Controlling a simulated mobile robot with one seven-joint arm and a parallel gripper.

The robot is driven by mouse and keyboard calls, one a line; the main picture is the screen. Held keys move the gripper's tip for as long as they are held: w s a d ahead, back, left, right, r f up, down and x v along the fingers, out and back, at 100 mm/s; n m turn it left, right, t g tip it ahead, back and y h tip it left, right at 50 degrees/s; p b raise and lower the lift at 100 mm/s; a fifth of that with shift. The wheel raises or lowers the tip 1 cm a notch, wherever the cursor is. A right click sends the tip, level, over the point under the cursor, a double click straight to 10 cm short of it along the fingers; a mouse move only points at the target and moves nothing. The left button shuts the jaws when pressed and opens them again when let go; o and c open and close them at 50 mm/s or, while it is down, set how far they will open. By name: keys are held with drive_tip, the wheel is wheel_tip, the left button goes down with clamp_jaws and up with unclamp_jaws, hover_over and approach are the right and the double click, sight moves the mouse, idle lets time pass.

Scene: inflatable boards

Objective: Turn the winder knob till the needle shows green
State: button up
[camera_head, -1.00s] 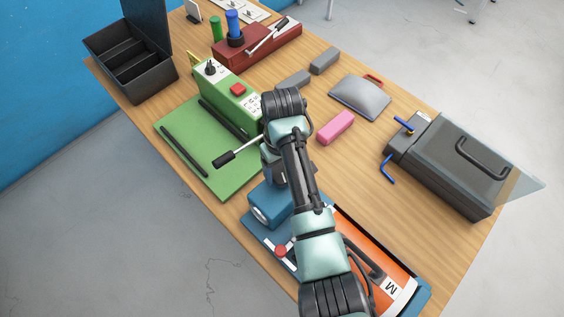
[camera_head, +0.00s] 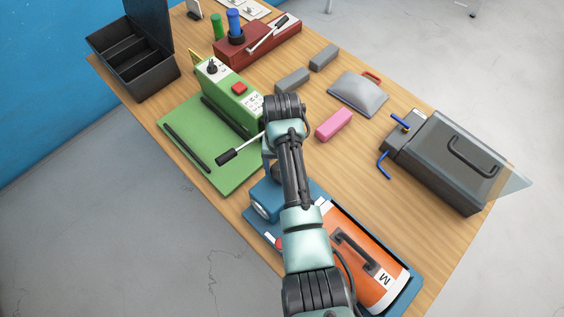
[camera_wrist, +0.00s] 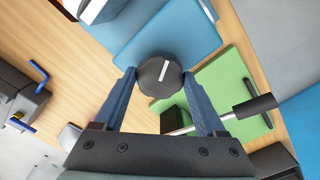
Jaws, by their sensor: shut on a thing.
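The winder knob (camera_wrist: 160,76), a round dark knob with a white line, sits between the two blue fingers of my gripper (camera_wrist: 160,78) in the wrist view. The gripper is shut on it, one finger on each side. The knob is over the blue winder unit (camera_head: 268,195), which also shows in the wrist view (camera_wrist: 170,30). In the head view my arm covers most of the knob and fingers. A round white-rimmed dial (camera_head: 257,208) shows at the unit's left side, but its needle and colours are too small to read.
An orange roll marked M (camera_head: 370,275) lies beside the unit. A green machine (camera_head: 232,95) with a black-handled lever (camera_head: 228,157) stands close to my gripper. A pink block (camera_head: 333,124) and a grey toolbox (camera_head: 445,160) are to the right.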

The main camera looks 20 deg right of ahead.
drive_tip(key=shift+w+r, duration=0.1)
drive_tip(key=o, duration=1.3)
drive_tip(key=shift+r+p, duration=0.75)
drive_tip(key=shift+r, duration=5.75)
drive_tip(key=shift+f, duration=0.1)
